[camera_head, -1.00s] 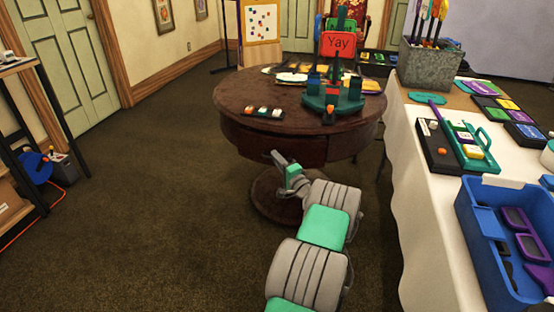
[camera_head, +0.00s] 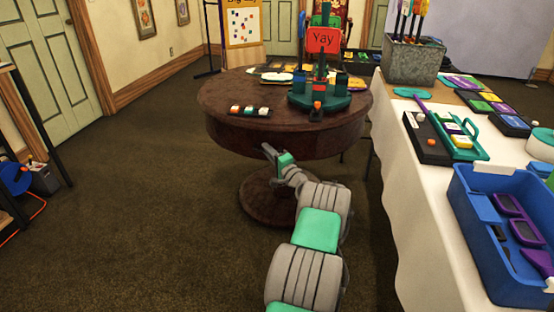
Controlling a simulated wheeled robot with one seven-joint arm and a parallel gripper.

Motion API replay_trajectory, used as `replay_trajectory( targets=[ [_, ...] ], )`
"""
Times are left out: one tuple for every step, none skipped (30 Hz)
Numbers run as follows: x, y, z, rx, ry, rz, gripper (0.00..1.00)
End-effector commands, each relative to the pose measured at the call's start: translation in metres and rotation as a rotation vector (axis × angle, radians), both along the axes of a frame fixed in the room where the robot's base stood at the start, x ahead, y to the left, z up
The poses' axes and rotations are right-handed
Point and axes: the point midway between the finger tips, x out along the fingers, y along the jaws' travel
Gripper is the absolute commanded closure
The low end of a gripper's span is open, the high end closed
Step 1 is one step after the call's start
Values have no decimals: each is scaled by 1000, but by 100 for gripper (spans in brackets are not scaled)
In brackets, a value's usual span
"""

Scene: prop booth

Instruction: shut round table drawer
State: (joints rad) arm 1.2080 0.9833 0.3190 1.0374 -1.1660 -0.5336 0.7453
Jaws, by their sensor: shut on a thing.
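The round dark-brown table (camera_head: 222,98) stands in the middle of the head view. Its drawer front (camera_head: 296,147) is in the curved apron below the top and looks about level with the apron around it. My gripper (camera_head: 268,150) is at the lower part of the apron, toward the left of the drawer front. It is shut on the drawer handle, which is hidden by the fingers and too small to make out.
A white-clothed table (camera_head: 420,215) with a blue bin (camera_head: 480,230) stands close at right.

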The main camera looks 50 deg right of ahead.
Motion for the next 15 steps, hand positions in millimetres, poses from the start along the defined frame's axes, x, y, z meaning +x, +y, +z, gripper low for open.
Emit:
replay_trajectory(
  targets=[
    [0, -3, 1, -4, 1, -8, 100],
    [0, -3, 1, -4, 1, -8, 100],
    [0, -3, 2, -4, 1, -8, 100],
    [0, -3, 2, -5, 1, -9, 100],
    [0, -3, 2, -5, 1, -9, 100],
    [0, -3, 2, -5, 1, -9, 100],
    [0, -3, 2, -5, 1, -9, 88],
    [0, -3, 2, -6, 1, -10, 86],
    [0, -3, 2, -6, 1, -10, 83],
    [0, -3, 2, -6, 1, -10, 81],
    [-1, -3, 2, -6, 1, -10, 81],
    [-1, -3, 2, -6, 1, -10, 81],
    [-1, -3, 2, -6, 1, -10, 81],
    [-1, -3, 2, -6, 1, -10, 81],
    [-1, -3, 2, -6, 1, -10, 81]
  ],
)
